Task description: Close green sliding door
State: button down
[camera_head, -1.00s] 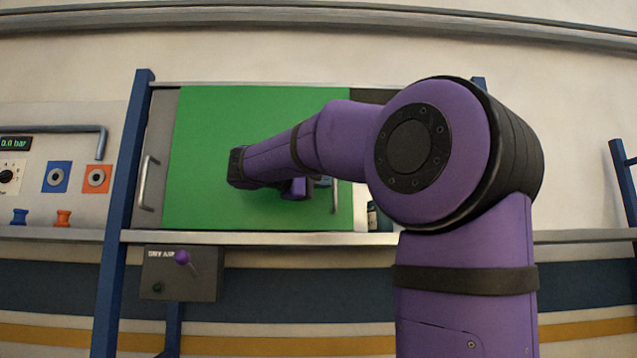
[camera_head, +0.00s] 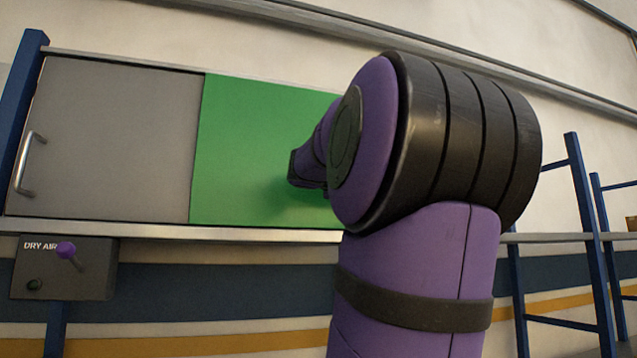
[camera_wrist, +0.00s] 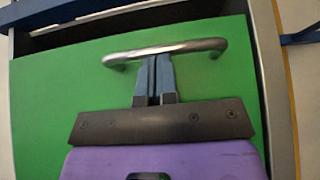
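The green sliding door (camera_head: 262,150) stands right of the grey panel in the head view. My arm hides its right part. In the wrist view the green door (camera_wrist: 60,100) fills most of the picture, and its metal bar handle (camera_wrist: 185,47) runs across near the top. My gripper (camera_wrist: 153,62) has its two fingers together, with their tips at the middle of the handle. The fingers lie side by side along the bar, not clamped around it. A narrow dark strip (camera_wrist: 100,22) shows beyond the door's edge. In the head view my fingers and this handle are hidden.
The grey panel (camera_head: 115,135) has its own handle (camera_head: 28,163) at the left. A dry air box (camera_head: 62,268) with a purple lever hangs below. Blue posts (camera_head: 590,245) stand at the right. A metal ledge (camera_head: 180,231) runs under the door.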

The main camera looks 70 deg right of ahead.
jog(key=s+d, duration=0.3)
jog(key=s, duration=0.1)
jog(key=shift+s+d, duration=0.15)
jog(key=shift+d, duration=0.2)
